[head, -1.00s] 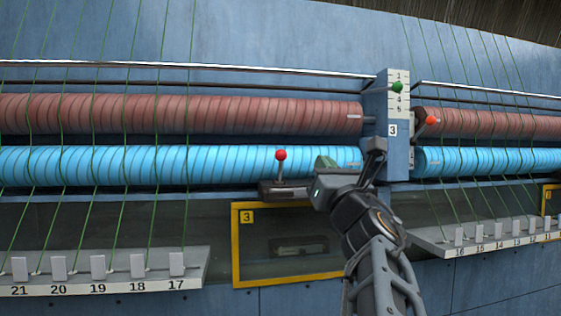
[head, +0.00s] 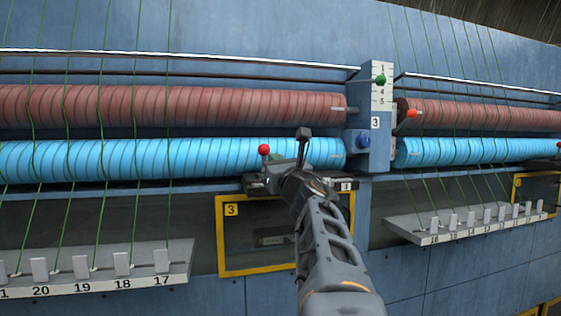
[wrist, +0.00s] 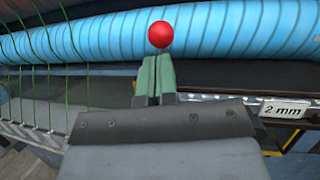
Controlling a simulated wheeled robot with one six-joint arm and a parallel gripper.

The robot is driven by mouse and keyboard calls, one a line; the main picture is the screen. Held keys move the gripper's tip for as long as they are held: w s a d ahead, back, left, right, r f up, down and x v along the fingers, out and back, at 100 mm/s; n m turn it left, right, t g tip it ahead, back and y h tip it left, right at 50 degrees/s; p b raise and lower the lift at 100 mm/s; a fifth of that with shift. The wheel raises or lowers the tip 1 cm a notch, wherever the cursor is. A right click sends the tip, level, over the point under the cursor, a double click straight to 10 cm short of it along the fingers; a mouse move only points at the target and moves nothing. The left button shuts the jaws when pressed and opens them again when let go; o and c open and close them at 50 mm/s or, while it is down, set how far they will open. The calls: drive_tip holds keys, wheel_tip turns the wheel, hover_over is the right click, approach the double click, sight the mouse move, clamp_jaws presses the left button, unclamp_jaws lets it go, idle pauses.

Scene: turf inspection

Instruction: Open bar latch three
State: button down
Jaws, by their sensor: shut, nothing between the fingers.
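The latch lever with a red ball knob (head: 264,149) stands on a dark base above the yellow-framed window marked 3 (head: 219,235). The red ball also shows near the top middle of the wrist view (wrist: 160,34). My gripper (wrist: 156,80), with green finger pads, is shut and empty. Its tips appear just below the ball in that view, and they hide the lever's stem. I cannot tell whether they touch it. In the head view my wrist covers the right part of the base and the fingertips are hard to make out.
A blue post (head: 377,100) with a green knob (head: 380,80) stands right of the lever. A red-brown roller (head: 200,105) and a blue roller (head: 180,158) run behind. A numbered shelf (head: 100,280) juts out at lower left.

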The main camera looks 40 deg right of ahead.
sight(267, 151)
drive_tip(key=shift+p+x, duration=0.75)
drive_tip(key=shift+x, duration=1.1)
drive_tip(key=shift+w, duration=0.1)
drive_tip(key=shift+w+d+r+b, duration=0.25)
drive_tip(key=shift+w+r+b, duration=0.15)
drive_tip(key=shift+b, duration=0.05)
drive_tip(key=shift+s+r, duration=0.15)
drive_tip(key=shift+r, duration=0.2)
drive_tip(key=shift+s+a, duration=0.1)
